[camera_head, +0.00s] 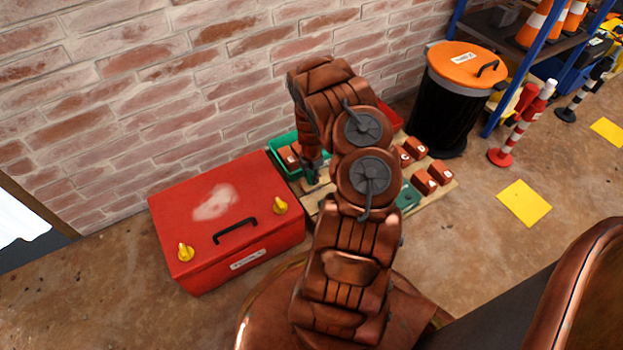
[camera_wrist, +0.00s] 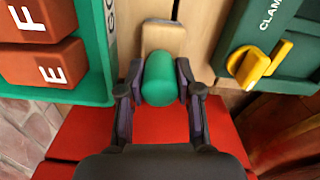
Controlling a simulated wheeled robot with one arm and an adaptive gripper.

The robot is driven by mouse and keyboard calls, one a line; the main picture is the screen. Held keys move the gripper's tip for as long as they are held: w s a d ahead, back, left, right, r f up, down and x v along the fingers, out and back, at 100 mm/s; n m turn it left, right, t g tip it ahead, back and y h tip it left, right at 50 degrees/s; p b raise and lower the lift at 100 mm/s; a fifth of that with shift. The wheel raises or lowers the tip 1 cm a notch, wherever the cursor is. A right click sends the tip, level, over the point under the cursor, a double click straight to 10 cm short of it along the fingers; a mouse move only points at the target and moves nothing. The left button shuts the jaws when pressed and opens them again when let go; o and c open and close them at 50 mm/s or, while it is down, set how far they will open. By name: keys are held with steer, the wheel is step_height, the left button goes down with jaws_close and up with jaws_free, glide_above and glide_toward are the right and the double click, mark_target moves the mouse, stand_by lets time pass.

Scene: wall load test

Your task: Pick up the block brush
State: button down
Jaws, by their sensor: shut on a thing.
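The block brush shows in the wrist view as a green rounded handle (camera_wrist: 160,80) with a pale wooden part (camera_wrist: 163,37) beyond it. My gripper (camera_wrist: 160,88) has one finger on each side of the green handle and is shut on it. In the head view my gripper (camera_head: 312,178) is low over the pallet, beside the green tray, and my arm hides most of that spot. I cannot tell whether the brush still touches the boards.
A green tray (camera_wrist: 103,60) with lettered red blocks (camera_wrist: 45,62) lies close on the left. A dark green case (camera_wrist: 285,75) with a yellow latch (camera_wrist: 258,65) is close on the right. A large red box (camera_head: 240,240) stands beside the wooden pallet (camera_head: 440,188). The brick wall (camera_head: 130,110) is behind.

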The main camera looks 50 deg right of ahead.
step_height(320, 180, up, 10)
steer(key=p, duration=0.4)
steer(key=shift+f, duration=0.1)
